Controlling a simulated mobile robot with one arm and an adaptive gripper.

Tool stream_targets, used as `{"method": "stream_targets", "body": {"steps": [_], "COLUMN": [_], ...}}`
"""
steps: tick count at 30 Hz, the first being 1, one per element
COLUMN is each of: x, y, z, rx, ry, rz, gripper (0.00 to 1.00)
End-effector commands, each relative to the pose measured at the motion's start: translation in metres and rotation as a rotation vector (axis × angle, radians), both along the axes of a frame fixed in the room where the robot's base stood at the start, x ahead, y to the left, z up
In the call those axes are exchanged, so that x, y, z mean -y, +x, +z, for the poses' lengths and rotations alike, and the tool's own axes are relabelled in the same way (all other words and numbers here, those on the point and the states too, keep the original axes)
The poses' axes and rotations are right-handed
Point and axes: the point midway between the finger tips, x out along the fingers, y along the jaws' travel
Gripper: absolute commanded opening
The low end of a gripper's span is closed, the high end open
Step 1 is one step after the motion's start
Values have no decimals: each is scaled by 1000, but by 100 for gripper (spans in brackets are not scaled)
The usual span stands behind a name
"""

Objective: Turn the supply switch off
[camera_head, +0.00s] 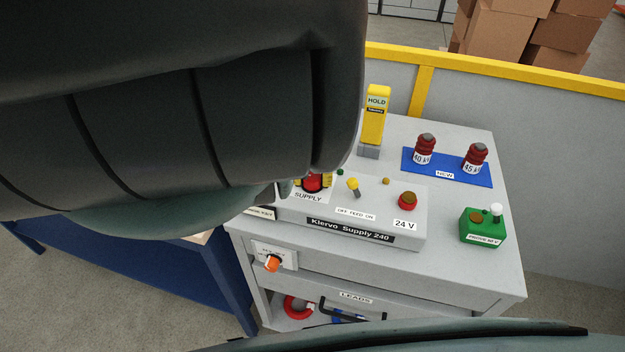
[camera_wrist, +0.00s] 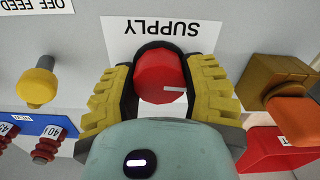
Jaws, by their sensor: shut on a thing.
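The supply switch is a round red knob (camera_wrist: 158,72) on a grey panel, next to a white "SUPPLY" label (camera_wrist: 165,28) that reads upside down in the wrist view. A short white mark on the knob points right in that view. My gripper (camera_wrist: 159,90) is shut on the knob, with a yellow-padded finger on either side. In the head view the red knob (camera_head: 312,184) shows just past my arm, on the left of the Klervo Supply 240 box (camera_head: 320,220). My arm hides most of the gripper there.
A yellow-tipped feed lever (camera_head: 353,186) and a red 24 V terminal (camera_head: 408,201) stand right of the knob. A green box (camera_head: 482,230) is at right.

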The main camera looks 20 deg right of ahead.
Motion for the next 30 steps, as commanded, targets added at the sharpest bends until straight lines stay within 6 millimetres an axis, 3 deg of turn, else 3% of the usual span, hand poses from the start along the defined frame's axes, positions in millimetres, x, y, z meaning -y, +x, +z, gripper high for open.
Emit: {"method": "stream_targets", "body": {"steps": [21,22,30], "x": [0,0,0], "y": [0,0,0], "z": [0,0,0], "rx": [1,1,0], "ry": [-2,-2,0], "rz": [78,78,77], "gripper": [10,49,77]}}
